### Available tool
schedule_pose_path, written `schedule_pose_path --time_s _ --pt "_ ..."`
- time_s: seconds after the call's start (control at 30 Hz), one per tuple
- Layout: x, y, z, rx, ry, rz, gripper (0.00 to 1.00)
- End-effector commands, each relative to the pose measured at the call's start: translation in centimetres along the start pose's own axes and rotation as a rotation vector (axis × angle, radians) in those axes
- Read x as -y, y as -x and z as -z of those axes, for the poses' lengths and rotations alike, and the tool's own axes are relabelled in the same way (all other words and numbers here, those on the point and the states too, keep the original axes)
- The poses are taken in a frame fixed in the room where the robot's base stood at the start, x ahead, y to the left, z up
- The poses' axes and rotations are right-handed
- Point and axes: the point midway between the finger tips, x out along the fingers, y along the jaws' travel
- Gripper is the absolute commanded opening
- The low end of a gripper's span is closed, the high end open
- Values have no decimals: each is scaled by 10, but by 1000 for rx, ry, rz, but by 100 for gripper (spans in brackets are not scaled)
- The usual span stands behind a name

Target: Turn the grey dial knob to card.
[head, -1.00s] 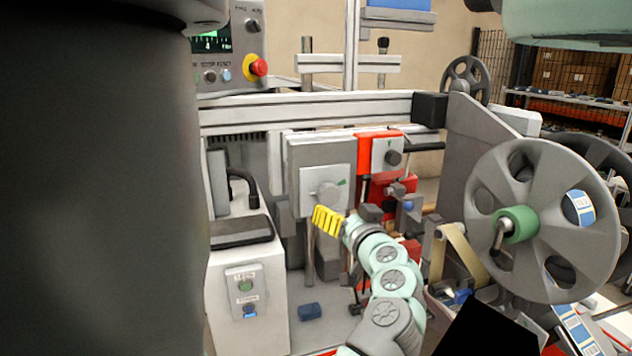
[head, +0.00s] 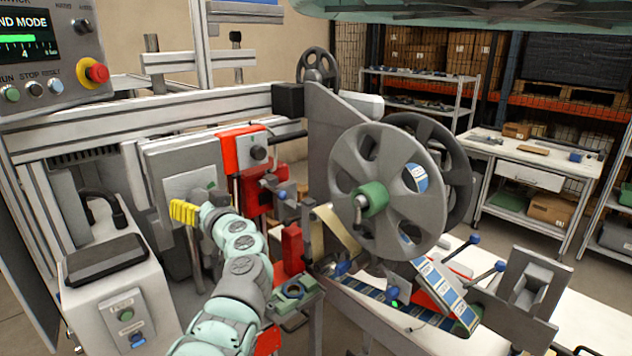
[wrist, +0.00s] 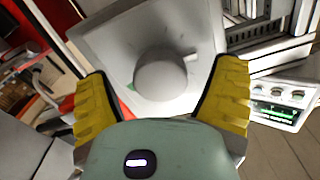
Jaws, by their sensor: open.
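The grey dial knob (wrist: 160,75) is round, with a small tab on its rim, and sits on a light square plate (wrist: 103,38). A green mark shows beside the knob in the wrist view. My gripper (wrist: 163,95) is open, with one yellow finger on each side of the knob. The knob appears ahead of the fingertips, and I cannot tell whether they touch it. In the head view my gripper (head: 185,212) is in front of the lower part of the plate (head: 190,183), and my wrist partly hides the knob. Any label on the plate is unreadable.
A red box (head: 241,151) with a dark knob is right of the plate. A large grey reel (head: 390,150) stands farther right. A white cabinet (head: 95,285) with buttons is at lower left, and a control panel (head: 45,45) with a red stop button is above it.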

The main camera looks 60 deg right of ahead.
Motion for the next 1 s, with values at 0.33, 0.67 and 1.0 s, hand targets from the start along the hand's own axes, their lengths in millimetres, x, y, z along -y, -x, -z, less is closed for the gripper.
schedule_pose_path --time_s 0.33,0.67,1.0 --pt "0 0 0 0 0 1 66" --pt "0 0 0 0 0 1 32" --pt "0 0 0 -1 -11 1 17"
